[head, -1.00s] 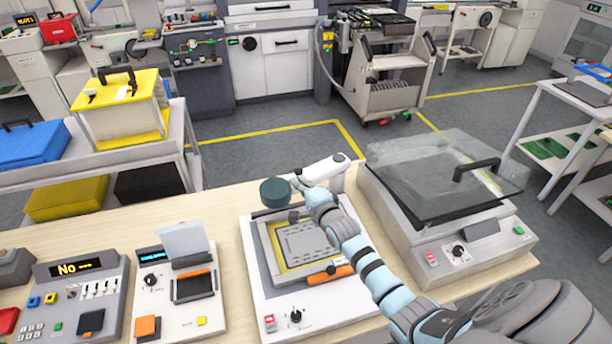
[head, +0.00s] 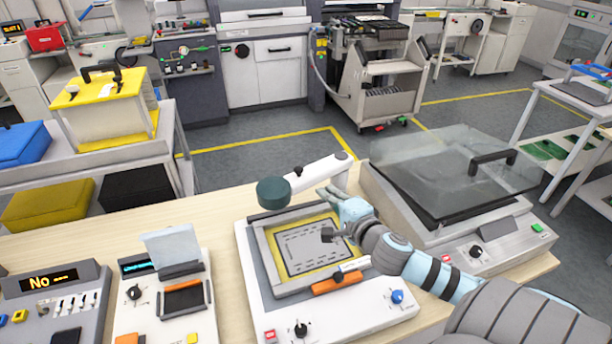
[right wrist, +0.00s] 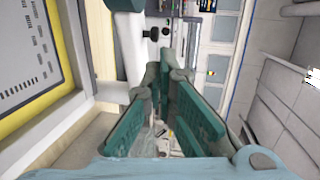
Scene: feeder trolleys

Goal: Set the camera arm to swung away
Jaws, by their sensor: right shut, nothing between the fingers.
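The white camera arm (head: 318,178) reaches left from its post at the back right of a white bench machine (head: 255,290). Its round dark green head (head: 273,192) hangs near the back left corner of the yellow-edged bed. My right gripper (head: 332,194) is shut and empty just in front of the arm, close to the post; whether it touches cannot be told. In the right wrist view the green fingers (right wrist: 172,85) lie in front of a white upright (right wrist: 131,48), with dark knobs beyond. My left gripper is not in view.
A box with a clear lid and black handle (head: 490,160) stands right of the machine, close to my right arm. Two small devices stand at left, one with a "No" display (head: 52,281). Bare table (head: 215,215) shows behind and left of the machine.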

